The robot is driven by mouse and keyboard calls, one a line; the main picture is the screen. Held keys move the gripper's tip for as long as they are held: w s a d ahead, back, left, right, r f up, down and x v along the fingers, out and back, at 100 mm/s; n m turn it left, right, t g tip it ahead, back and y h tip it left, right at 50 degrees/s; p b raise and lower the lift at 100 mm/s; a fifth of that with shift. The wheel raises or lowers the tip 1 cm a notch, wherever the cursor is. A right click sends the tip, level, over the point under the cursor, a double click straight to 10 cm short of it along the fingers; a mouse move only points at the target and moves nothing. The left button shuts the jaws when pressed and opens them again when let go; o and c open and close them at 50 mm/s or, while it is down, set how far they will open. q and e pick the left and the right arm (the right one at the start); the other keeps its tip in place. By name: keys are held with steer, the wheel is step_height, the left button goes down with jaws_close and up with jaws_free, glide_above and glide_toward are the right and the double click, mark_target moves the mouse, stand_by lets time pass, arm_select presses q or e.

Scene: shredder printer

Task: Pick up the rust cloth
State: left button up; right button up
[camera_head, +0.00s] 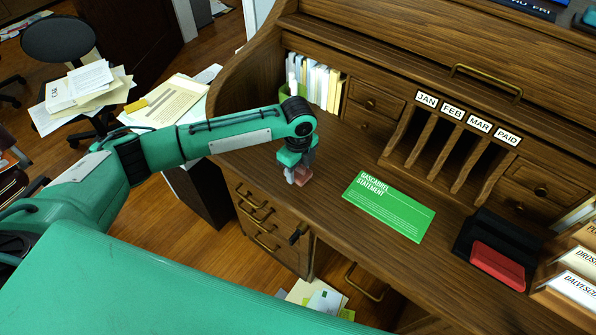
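My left gripper (298,178) points down at the left part of the wooden desk top, its fingertips at or just above the surface. A small reddish-brown patch (304,175), which looks like the rust cloth, shows at the fingers. The fingers and wrist hide part of it, and it is too small to tell whether they are closed on it. My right gripper is not in view.
A green statement card (390,205) lies on the desk right of my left gripper. Labelled slots (440,150) stand behind it. A black and red object (497,266) sits at the right. Books (315,82) stand in the back left cubby. Bare desk lies around the gripper.

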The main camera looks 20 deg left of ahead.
arm_select(q)
steer(key=c, duration=0.4)
steer(key=shift+r, duration=0.1)
step_height(320, 180, up, 20)
steer(key=shift+f, duration=0.1)
